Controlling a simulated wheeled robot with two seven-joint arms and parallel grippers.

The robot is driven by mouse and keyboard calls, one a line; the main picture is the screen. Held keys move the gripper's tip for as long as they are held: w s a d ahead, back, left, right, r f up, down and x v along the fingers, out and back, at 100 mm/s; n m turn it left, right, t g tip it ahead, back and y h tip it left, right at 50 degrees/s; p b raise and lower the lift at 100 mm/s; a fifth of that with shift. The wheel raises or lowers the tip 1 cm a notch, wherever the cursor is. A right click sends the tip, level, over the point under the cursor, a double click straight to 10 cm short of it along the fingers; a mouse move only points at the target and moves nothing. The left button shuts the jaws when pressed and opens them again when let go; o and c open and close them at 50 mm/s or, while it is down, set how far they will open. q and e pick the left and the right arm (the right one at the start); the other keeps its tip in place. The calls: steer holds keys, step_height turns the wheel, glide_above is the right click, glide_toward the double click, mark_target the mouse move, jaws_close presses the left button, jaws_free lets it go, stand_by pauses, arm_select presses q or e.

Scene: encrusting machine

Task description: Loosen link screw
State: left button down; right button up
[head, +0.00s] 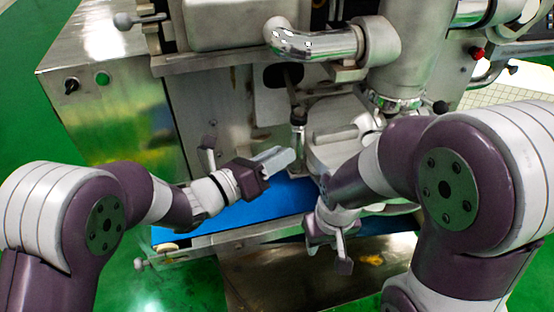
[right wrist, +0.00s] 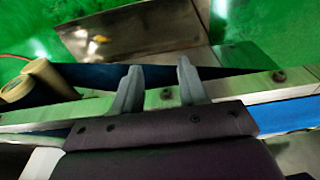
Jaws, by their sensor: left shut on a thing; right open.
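The link screw (head: 298,138) is a thin upright metal rod with a dark upper joint, in front of the machine in the head view. My left gripper (head: 285,157) reaches in from the left and is shut, with its fingertips at the lower part of the screw. The fingers hide the exact grip. My right gripper (head: 342,258) hangs lower, near the conveyor's front edge. It is open and empty, with two grey fingers apart in the right wrist view (right wrist: 158,90). The screw is not in the right wrist view.
A blue conveyor belt (head: 230,215) runs below the screw. Its metal side rail (right wrist: 235,92) lies close to my right fingers. A bent steel pipe (head: 318,45) and a metal housing (head: 335,150) crowd the screw. Green floor is clear at lower left.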

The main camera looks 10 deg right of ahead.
arm_select(q)
steer(key=shift+s+f+n+p, duration=0.1)
steer(key=shift+n+p, duration=1.85)
steer(key=shift+n, duration=6.45)
steer(key=shift+f+n+p, duration=0.1)
steer(key=shift+n+p, duration=1.8)
steer(key=shift+n, duration=6.5)
steer(key=c, duration=0.9)
jaws_free()
steer(key=shift+o, duration=0.2)
